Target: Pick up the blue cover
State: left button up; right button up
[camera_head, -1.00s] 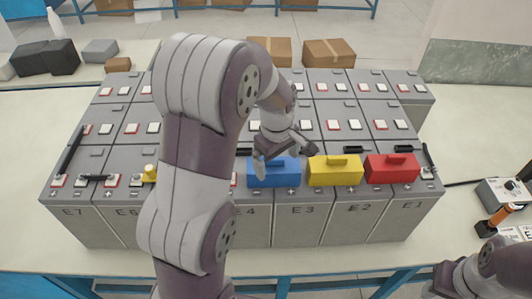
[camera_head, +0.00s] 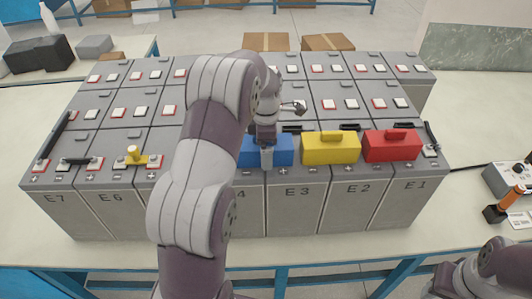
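The blue cover (camera_head: 282,150) sits on the front row of grey batteries, left of a yellow cover (camera_head: 330,147) and a red cover (camera_head: 391,146). My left gripper (camera_head: 267,150) is at the blue cover, pointing down. One light finger shows in front of the cover's front face. The other finger and the cover's handle are hidden behind the hand, so I cannot tell whether it grips.
Battery rows (camera_head: 296,204) fill the table's middle. A yellow-knobbed piece (camera_head: 134,155) sits on the left batteries. A grey box with a dial (camera_head: 512,178) and an orange-handled tool (camera_head: 505,205) lie at the right. Bare table (camera_head: 490,100) shows at the right rear.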

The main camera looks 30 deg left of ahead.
pick_arm(q)
jog(key=shift+a+f, duration=0.4)
jog(key=shift+a, duration=0.05)
jog(key=shift+d, duration=0.1)
jog(key=c, duration=0.7)
jog(key=shift+d+r, duration=0.1)
jog(key=shift+d, duration=0.1)
jog(key=c, duration=0.4)
jog(key=shift+o, duration=0.2)
jog(key=shift+a, duration=0.1)
